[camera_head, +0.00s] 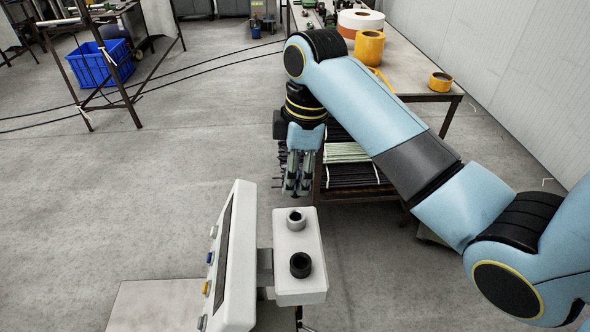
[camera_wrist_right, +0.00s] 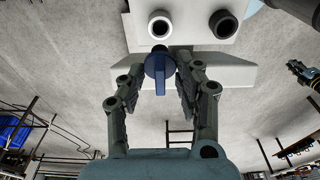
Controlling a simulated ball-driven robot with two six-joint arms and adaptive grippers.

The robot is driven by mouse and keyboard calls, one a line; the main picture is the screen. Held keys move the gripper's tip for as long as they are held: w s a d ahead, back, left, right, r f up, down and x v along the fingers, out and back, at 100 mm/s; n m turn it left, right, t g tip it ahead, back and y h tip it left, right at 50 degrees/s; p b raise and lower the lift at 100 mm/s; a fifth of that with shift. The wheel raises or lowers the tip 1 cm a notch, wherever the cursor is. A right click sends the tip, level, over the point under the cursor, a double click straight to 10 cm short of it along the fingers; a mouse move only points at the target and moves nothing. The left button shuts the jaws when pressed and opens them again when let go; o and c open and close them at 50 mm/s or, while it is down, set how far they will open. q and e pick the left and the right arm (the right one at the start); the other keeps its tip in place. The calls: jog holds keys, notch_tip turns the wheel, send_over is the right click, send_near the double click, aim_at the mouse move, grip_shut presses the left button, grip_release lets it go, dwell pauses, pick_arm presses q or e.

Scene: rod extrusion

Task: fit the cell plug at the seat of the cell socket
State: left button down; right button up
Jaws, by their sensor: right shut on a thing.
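My right gripper (camera_head: 297,190) points down just beyond the far end of a white box (camera_head: 284,240). In the right wrist view, my right gripper (camera_wrist_right: 170,82) is shut on a blue plug (camera_wrist_right: 158,66) with a round flange and a flat tab. The plug lies just below a light grey ring socket (camera_wrist_right: 160,25) in that picture, apart from its opening. A black ring socket (camera_wrist_right: 223,24) sits beside it. The head view also shows the grey socket (camera_head: 296,220) and the black socket (camera_head: 300,265); the plug is not clearly visible there. Which is the cell socket is unclear.
A tilted panel (camera_head: 231,255) with coloured buttons stands left of the white box. A table (camera_head: 405,70) with orange rolls (camera_head: 369,47) stands behind my right arm. A blue crate (camera_head: 101,63) is at the far left. The floor between is mostly clear.

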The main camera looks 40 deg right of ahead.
aim_at(296, 195)
jog(key=shift+f, duration=0.55)
jog(key=shift+s+f+b, duration=0.1)
jog(key=shift+f+b, duration=0.4)
jog(key=shift+f, duration=0.35)
pick_arm(q)
jog(key=shift+w+f+b, duration=0.15)
jog(key=shift+f+b, duration=0.35)
jog(key=shift+f, duration=0.6)
pick_arm(e)
jog(key=shift+f, duration=1.25)
pick_arm(q)
jog(key=shift+r, duration=0.2)
jog(key=shift+r+p, duration=0.4)
jog(key=shift+p, duration=0.15)
jog(key=shift+r, duration=0.1)
jog(key=shift+r+p, duration=0.4)
jog(key=shift+p, duration=0.15)
jog(key=shift+r, duration=0.1)
jog(key=shift+f+b, duration=0.45)
jog(key=shift+f, duration=0.1)
pick_arm(e)
jog(key=shift+f, duration=1.75)
